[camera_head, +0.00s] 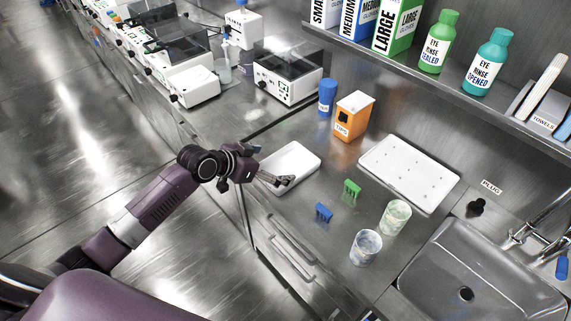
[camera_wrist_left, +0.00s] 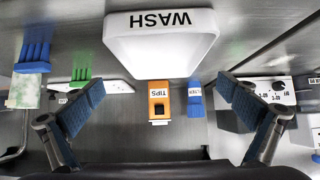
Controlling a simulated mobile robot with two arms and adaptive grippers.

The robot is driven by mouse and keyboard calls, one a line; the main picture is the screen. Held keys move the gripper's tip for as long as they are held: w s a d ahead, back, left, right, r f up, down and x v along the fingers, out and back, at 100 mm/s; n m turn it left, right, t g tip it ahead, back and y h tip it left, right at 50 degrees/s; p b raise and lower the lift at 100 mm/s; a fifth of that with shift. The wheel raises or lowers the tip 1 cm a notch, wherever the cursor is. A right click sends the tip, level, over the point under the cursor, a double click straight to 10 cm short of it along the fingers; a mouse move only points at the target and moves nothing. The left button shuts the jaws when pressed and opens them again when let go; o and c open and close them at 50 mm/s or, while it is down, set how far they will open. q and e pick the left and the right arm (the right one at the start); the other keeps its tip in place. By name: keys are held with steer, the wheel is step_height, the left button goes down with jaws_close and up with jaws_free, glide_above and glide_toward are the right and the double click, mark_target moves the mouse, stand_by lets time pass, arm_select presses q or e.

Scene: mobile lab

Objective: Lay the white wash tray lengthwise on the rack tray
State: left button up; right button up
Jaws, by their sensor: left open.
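The white wash tray (camera_head: 291,166) lies on the steel counter, left of the orange tips box. In the left wrist view the wash tray (camera_wrist_left: 160,52) shows its WASH label upside down, ahead of the fingers. The rack tray (camera_head: 410,174), a flat white tray with small dark marks, lies on the counter to the right, near the sink; its top is bare. My left gripper (camera_head: 282,181) is at the wash tray's near edge, hiding part of it. In the wrist view the gripper (camera_wrist_left: 161,87) has its fingers wide apart with nothing between them. My right gripper is not in view.
The orange tips box (camera_head: 350,118) and a blue bottle (camera_head: 327,97) stand behind the trays. Small green (camera_head: 352,188) and blue (camera_head: 324,211) racks and two cups (camera_head: 395,217) (camera_head: 365,247) stand in front of the rack tray. A sink (camera_head: 480,280) is at right.

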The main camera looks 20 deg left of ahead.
mark_target(296, 164)
arm_select(q)
steer(key=shift+p+x, duration=0.5)
steer(key=shift+x, duration=3.15)
steer(key=shift+a+f, duration=0.15)
steer(key=shift+s, duration=0.1)
steer(key=shift+c, duration=0.4)
steer(key=c, duration=1.1)
steer(key=shift+o, duration=0.2)
